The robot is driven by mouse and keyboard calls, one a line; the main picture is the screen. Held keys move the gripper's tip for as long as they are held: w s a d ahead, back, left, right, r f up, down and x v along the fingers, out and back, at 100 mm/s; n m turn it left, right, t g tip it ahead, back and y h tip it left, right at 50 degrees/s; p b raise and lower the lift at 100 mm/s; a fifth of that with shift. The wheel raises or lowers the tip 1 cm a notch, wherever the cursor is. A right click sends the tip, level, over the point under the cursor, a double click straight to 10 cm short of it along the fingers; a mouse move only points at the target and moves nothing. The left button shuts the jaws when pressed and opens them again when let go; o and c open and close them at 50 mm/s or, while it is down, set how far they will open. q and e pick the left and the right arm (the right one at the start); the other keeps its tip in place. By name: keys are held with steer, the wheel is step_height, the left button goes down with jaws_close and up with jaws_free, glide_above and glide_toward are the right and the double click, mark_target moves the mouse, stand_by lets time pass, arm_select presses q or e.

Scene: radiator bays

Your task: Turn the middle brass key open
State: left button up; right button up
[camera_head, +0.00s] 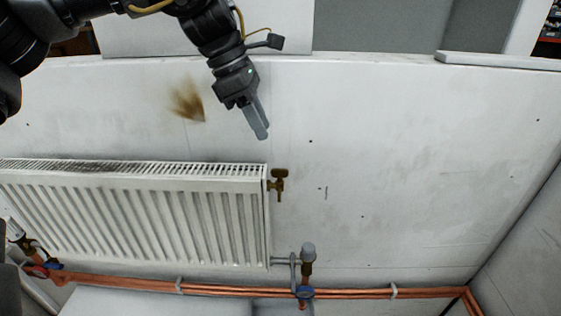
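A small brass key (279,180) sits on the upper right end of the white radiator (140,205). Its wide head is at the top and a short stem runs down beside the radiator's side. It is the only such key I can make out. My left gripper (261,132) comes down from the top, pointing down and slightly right. Its fingertips are above and a little left of the key in the picture, apart from it. The fingers overlap in this view, so I cannot tell whether they are open or shut. My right gripper is not in view.
Copper pipes (350,293) run along the bottom of the wall. A valve with a grey cap (308,252) stands below the key, by the radiator's lower right corner. Another valve (28,243) is at the lower left. The white wall (420,180) right of the key is clear.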

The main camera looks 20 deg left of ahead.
mark_target(284, 169)
arm_select(q)
steer(key=p+x, duration=0.1)
steer(key=x, duration=0.9)
steer(key=shift+d+f, duration=0.2)
jaws_close()
